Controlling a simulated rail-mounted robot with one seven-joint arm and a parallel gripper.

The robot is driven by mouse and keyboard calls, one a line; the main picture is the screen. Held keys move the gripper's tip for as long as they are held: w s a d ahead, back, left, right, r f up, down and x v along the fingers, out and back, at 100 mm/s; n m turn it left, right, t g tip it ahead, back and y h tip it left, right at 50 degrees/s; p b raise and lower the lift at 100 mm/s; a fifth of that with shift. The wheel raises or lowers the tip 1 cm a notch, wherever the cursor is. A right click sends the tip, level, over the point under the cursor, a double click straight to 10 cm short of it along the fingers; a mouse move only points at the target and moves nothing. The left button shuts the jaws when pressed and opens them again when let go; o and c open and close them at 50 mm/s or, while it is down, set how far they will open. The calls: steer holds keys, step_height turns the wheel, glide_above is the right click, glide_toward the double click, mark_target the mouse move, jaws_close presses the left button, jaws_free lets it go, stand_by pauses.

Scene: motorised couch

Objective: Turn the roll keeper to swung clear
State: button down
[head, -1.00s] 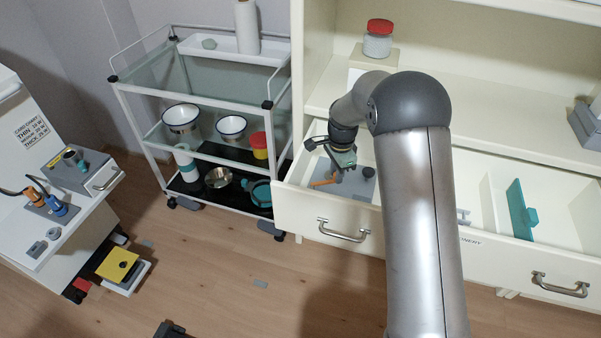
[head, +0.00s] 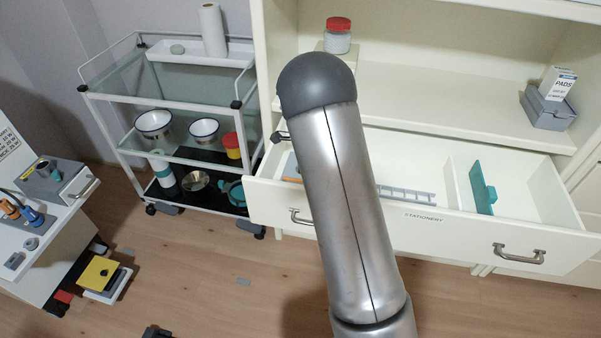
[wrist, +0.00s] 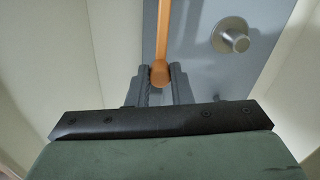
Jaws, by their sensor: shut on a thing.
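The roll keeper appears to be the orange bar (wrist: 163,35) on a grey plate (wrist: 205,75) inside the drawer. In the wrist view the bar runs up from my gripper, and its rounded end sits between the two dark fingers. My gripper (wrist: 159,82) is shut on that end. A round metal knob (wrist: 231,36) stands on the plate to the right of the bar, apart from my fingers. In the head view my arm hides my gripper and nearly all of the plate and bar.
The open drawer (head: 430,222) has pale walls close around the plate. A shelf above holds a red-lidded jar (head: 338,36) and a grey box (head: 548,108). A trolley (head: 125,95) with bowls stands to the left.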

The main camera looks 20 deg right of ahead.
steer(key=c, duration=1.3)
jaws_free()
step_height(320, 180, up, 18)
steer(key=p, duration=0.1)
steer(key=shift+f+p, duration=0.2)
steer(key=shift+p, duration=0.2)
